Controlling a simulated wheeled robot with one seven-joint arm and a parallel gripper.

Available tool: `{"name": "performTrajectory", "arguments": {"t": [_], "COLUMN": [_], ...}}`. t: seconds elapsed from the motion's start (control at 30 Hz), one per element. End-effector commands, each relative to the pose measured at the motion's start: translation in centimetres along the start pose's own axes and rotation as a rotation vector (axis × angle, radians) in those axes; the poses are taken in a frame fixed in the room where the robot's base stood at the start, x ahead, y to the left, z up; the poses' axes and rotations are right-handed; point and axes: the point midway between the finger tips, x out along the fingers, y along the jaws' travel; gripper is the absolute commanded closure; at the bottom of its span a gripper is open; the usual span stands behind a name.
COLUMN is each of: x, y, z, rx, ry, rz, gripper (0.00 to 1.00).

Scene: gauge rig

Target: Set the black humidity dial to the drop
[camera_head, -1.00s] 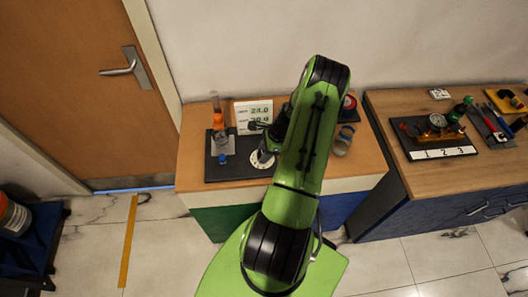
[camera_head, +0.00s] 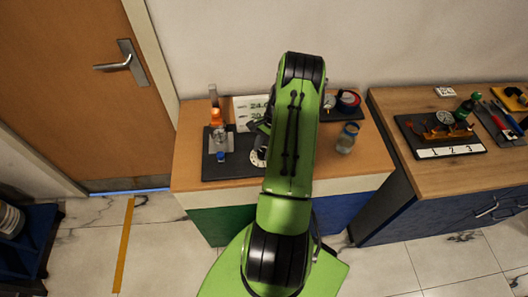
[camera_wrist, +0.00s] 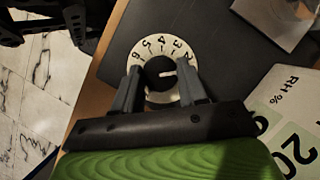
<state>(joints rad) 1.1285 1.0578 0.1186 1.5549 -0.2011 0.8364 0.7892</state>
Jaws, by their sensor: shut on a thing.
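The black dial (camera_wrist: 158,68) is a round knob with a white mark, inside a white ring (camera_wrist: 151,46) numbered from 1 to 6. The mark points roughly right in the wrist view. My gripper (camera_wrist: 161,76) has its two fingers on opposite sides of the knob and is shut on it. In the head view the white ring (camera_head: 258,157) shows partly beside my arm, which hides the knob. No drop symbol can be made out. A display panel with RH % (camera_wrist: 290,115) lies right of the dial; its number is partly cut off.
The dial sits on a dark plate (camera_head: 222,172) on a wooden cabinet. An orange and clear device (camera_head: 216,122) stands left of it. A glass jar (camera_head: 346,138) stands right of my arm. A second bench (camera_head: 430,180) holds tools further right.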

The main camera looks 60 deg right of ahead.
Motion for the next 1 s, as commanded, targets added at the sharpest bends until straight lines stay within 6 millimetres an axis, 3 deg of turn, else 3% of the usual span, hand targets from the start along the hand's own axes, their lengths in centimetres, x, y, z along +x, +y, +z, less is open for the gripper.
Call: {"name": "performTrajectory", "arguments": {"t": [1.0], "x": [0.17], "y": [-0.64], "z": [0.17], "rx": [-0.89], "ry": [0.005], "rz": [0.369], "gripper": [0.89]}}
